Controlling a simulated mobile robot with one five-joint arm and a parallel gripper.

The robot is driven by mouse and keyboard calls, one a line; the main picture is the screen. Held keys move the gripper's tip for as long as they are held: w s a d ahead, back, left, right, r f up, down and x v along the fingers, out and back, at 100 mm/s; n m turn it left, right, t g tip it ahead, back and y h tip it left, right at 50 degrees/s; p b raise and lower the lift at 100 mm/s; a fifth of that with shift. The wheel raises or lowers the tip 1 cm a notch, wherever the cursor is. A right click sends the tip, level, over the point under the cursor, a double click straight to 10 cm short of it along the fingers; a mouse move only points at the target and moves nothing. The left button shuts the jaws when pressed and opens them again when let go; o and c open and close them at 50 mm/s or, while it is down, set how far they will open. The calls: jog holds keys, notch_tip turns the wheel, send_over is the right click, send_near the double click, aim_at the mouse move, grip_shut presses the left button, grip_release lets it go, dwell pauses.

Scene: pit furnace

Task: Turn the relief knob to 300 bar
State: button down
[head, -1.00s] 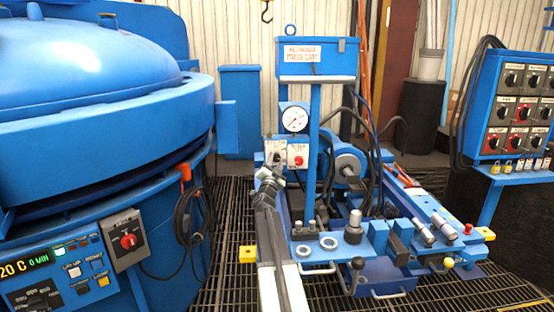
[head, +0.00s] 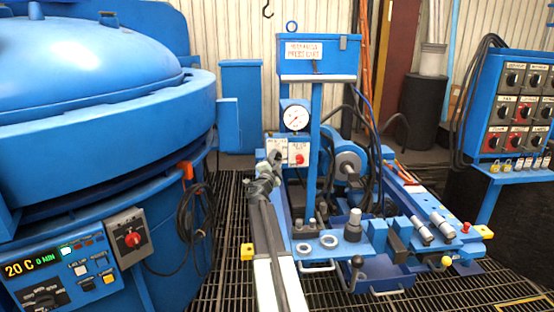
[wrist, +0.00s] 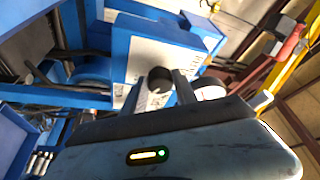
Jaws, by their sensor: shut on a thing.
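The relief knob (wrist: 159,80) is a dark round knob in front of a white plate on the blue press cart. In the wrist view it sits between the fingers of my gripper (wrist: 158,92), which is shut on it. In the head view my gripper (head: 274,160) is at the left white plate below the gauge and covers most of the knob. The knob's pointer and scale marks cannot be read. The round white pressure gauge (head: 295,117) is above; its reading is too small to tell.
A red button (head: 299,159) sits on the plate just right of my gripper. The cart's post (head: 313,140) and dark hoses are farther right. The blue furnace (head: 100,120) stands at the left. A switch panel (head: 515,105) is at the right.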

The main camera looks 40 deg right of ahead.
jog(key=c, duration=1)
grip_release()
jog(key=shift+o, duration=0.2)
jog(key=b+v, duration=0.1)
jog(key=v, duration=0.6)
jog(key=shift+s+a, duration=0.2)
jog(key=shift+a, duration=0.15)
jog(key=shift+f, duration=0.1)
